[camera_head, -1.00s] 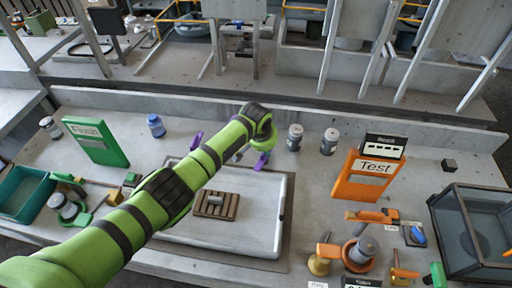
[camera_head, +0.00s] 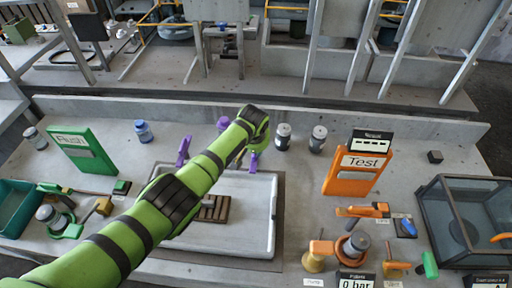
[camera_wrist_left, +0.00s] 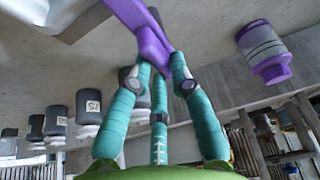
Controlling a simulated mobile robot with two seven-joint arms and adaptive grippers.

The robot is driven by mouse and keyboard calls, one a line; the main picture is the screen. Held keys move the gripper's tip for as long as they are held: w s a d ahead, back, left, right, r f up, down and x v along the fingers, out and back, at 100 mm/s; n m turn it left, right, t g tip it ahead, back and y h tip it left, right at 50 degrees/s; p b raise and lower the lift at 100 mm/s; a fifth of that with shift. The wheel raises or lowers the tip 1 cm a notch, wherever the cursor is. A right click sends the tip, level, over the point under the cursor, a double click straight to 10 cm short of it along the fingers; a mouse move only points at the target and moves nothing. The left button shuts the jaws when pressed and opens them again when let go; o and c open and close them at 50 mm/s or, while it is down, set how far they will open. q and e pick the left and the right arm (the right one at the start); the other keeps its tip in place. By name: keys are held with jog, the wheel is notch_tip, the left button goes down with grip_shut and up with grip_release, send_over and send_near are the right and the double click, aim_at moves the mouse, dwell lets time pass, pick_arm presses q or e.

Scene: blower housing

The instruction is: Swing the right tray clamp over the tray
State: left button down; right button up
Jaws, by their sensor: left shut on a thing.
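The right tray clamp (camera_head: 253,161) is purple and stands at the back right edge of the tray, partly hidden by my left arm. The white tray (camera_head: 230,241) lies on the bench with a brown slatted piece (camera_head: 217,210) in it, partly covered by my arm. A second purple clamp (camera_head: 184,151) stands at the tray's back left. In the left wrist view, the teal fingers of my left gripper (camera_wrist_left: 160,63) are shut on the purple clamp's handle (camera_wrist_left: 150,42). In the head view the fingers are mostly hidden. My right gripper is not in view.
A purple-capped jar (camera_wrist_left: 262,48) stands close to my left gripper. Grey bottles (camera_head: 283,137) stand behind the tray on the right. The orange Test panel (camera_head: 350,184) and valves are further right. The green Flush panel (camera_head: 84,150) is at the left.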

pick_arm(q)
jog(key=c, duration=1.1)
grip_release()
jog(key=shift+r, duration=0.15)
jog(key=v, duration=1.1)
jog(key=shift+s+r, duration=0.15)
jog(key=shift+r, duration=0.2)
jog(key=shift+f, duration=0.1)
